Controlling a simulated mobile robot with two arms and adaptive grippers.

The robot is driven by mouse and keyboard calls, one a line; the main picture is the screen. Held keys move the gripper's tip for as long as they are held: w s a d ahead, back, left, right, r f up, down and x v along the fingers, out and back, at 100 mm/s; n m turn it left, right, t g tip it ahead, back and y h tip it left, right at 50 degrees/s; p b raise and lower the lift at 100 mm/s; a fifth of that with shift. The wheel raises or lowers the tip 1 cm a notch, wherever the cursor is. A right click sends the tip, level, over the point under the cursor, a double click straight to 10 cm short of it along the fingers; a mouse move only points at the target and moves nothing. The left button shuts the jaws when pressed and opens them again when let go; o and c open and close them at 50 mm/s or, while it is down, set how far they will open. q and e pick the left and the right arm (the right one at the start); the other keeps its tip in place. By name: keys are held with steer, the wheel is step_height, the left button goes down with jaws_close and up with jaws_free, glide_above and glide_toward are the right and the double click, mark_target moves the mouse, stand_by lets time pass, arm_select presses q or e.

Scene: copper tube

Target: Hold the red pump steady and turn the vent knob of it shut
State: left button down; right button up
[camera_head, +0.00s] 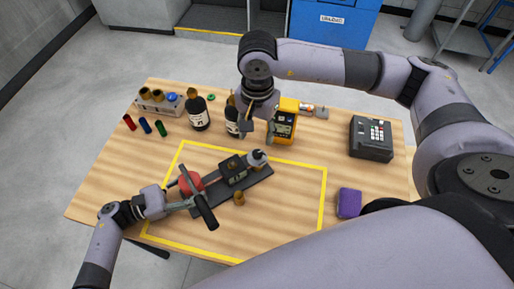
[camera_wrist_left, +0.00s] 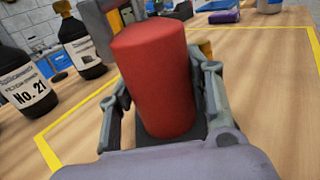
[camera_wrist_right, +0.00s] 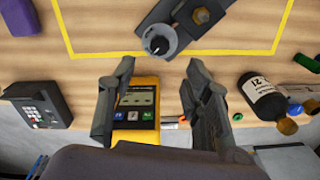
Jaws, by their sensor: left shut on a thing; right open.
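The red pump (camera_head: 196,182) lies on a dark base plate (camera_head: 261,176) inside the yellow outline. Its red cylinder fills the middle of the left wrist view (camera_wrist_left: 157,80). My left gripper (camera_head: 187,190) is shut on the red cylinder, one finger on each side. A round grey knob with a dark centre (camera_head: 257,158) sits at the pump's far right end; it also shows in the right wrist view (camera_wrist_right: 158,41). My right gripper (camera_head: 257,130) is open and empty above the table, beyond the knob. Its fingers (camera_wrist_right: 157,85) are apart from the knob.
A yellow meter (camera_head: 284,125) and dark bottles (camera_head: 199,113) stand behind the outline. A black keypad box (camera_head: 371,138) is at the back right, a purple block (camera_head: 348,203) at the right. The outline's right part is clear.

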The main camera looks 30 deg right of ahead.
mark_target(257, 153)
step_height(257, 153, down, 8)
steer(key=shift+f, duration=0.25)
steer(key=shift+c, duration=0.5)
jaws_close()
